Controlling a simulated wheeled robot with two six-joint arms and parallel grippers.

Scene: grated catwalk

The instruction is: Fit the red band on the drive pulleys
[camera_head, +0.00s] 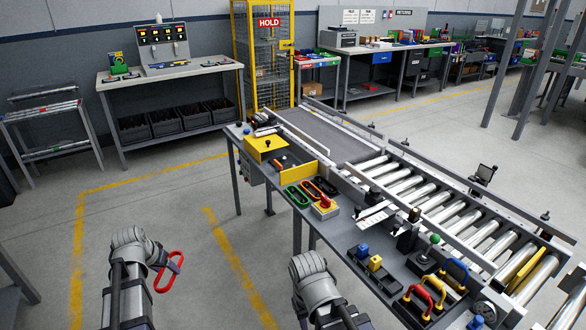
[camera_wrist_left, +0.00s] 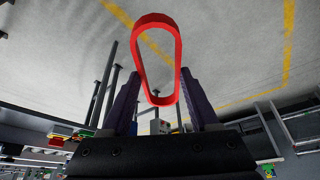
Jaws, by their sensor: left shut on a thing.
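The red band (camera_head: 169,271) is a stretched loop held in my left gripper (camera_head: 160,264), out over the floor to the left of the conveyor bench. In the left wrist view the band (camera_wrist_left: 178,80) stands out from between the two dark fingers of the left gripper (camera_wrist_left: 157,104), which are shut on its narrow end. I cannot make out the drive pulleys clearly there. Part of my right arm shows at the bottom middle, but its fingers are not visible.
A roller conveyor (camera_head: 442,207) runs behind. Several coloured handles (camera_head: 433,289) stand at the near right. Floor between my left arm and the bench is clear.

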